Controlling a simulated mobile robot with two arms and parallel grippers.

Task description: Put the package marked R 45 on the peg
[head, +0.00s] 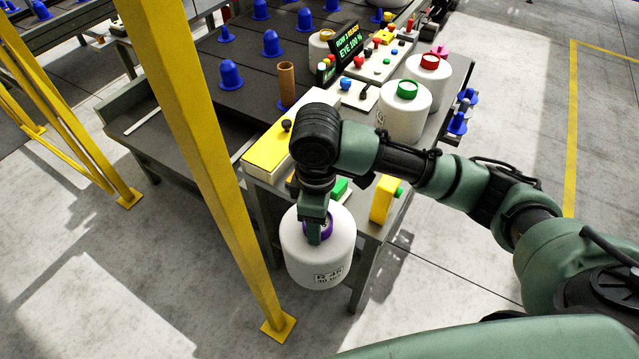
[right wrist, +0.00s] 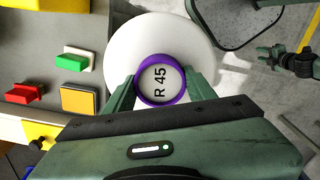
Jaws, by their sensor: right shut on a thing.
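The package marked R 45 (head: 318,262) is a white, round yarn package with a purple ring at its top. My right gripper (head: 314,236) is shut on its purple core, and the package hangs upright in front of the table. In the right wrist view, R 45 (right wrist: 160,82) reads clearly between the fingers. Several blue pegs (head: 231,75) stand on the dark rack; one position has a brown tube (head: 286,82). Which peg is meant is not clear. A green and black gripper-like part, apparently my left gripper (right wrist: 299,64), shows at the right wrist view's right edge; its jaw state is unclear.
A yellow post (head: 195,150) stands just left of the package. White packages with a green top (head: 404,108) and a red top (head: 428,80) stand on the table (head: 365,212). A yellow-topped box (head: 268,150) lies behind my right wrist. Open floor is at the left.

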